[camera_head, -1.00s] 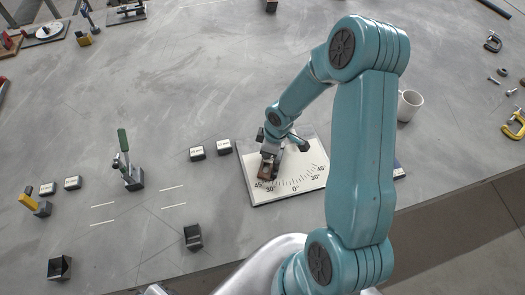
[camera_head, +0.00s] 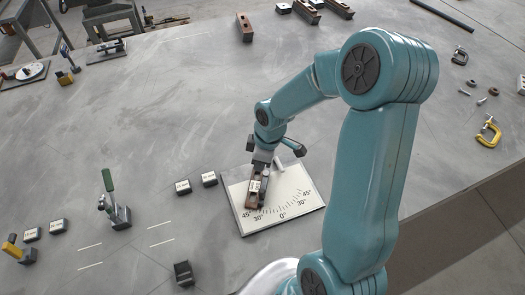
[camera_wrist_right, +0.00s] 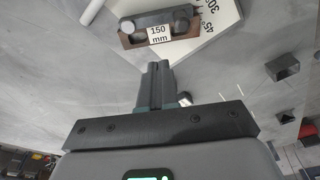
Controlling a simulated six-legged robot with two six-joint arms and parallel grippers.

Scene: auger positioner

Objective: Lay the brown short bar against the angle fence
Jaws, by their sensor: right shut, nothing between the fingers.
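The brown short bar (camera_head: 251,199) lies on the white angle-scale board, with a white label facing up. In the right wrist view the brown bar (camera_wrist_right: 126,42) lies along the dark angle fence (camera_wrist_right: 156,20), which carries round knobs. They look side by side; whether they touch along the full length I cannot tell. In the head view the fence (camera_head: 264,190) is partly hidden by my gripper. My right gripper (camera_head: 260,172) is shut and empty, near the bar's far end. Its closed fingers (camera_wrist_right: 155,68) show apart from the bar in the wrist view. My left gripper is not in view.
The scale board (camera_head: 300,215) lies near the table's front edge. Small labelled blocks (camera_head: 209,179) and a green-handled clamp (camera_head: 112,208) stand to its left, a dark block (camera_head: 184,273) in front.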

